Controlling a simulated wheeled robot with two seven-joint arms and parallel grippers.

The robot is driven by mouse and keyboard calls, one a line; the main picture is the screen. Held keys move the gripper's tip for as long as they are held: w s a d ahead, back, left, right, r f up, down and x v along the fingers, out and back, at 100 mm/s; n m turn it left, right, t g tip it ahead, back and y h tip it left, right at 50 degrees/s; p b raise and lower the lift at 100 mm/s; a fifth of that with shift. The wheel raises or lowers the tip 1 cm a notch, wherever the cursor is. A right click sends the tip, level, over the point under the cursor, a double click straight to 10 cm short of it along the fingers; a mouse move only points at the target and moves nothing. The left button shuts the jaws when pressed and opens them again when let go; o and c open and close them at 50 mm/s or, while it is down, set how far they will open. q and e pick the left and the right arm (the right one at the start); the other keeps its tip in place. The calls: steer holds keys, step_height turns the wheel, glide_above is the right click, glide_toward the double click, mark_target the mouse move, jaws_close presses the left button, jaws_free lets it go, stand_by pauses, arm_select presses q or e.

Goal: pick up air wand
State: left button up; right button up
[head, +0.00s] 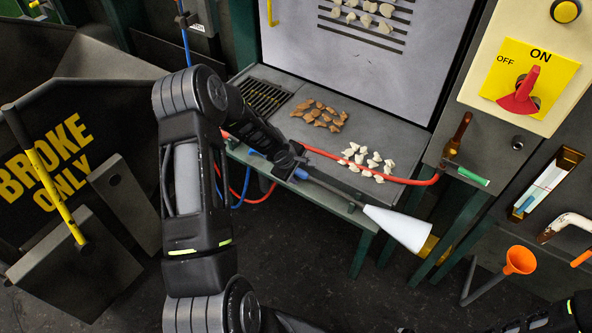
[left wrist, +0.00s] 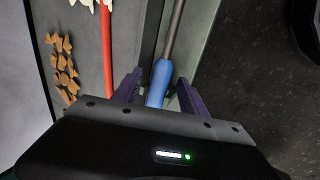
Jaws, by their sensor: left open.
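The air wand has a blue handle (head: 301,174) and a thin grey rod (head: 335,191) that runs down to the right along the front edge of the table. A white cone (head: 398,228) shows at the rod's far end; I cannot tell whether it is part of the wand. My left gripper (head: 291,168) is at the handle. In the left wrist view, the open fingers of my left gripper (left wrist: 157,91) stand on either side of the blue handle (left wrist: 160,80), with gaps visible. The handle's near end is hidden by the gripper body. My right gripper is out of view.
A red hose (head: 370,171) crosses the table (head: 245,88) beside the wand. A control box with a red switch (head: 520,92) is at right. A dark "BROKE ONLY" bin (head: 60,110) is at left.

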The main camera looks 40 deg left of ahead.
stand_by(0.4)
arm_select(q)
jaws_close()
stand_by(0.4)
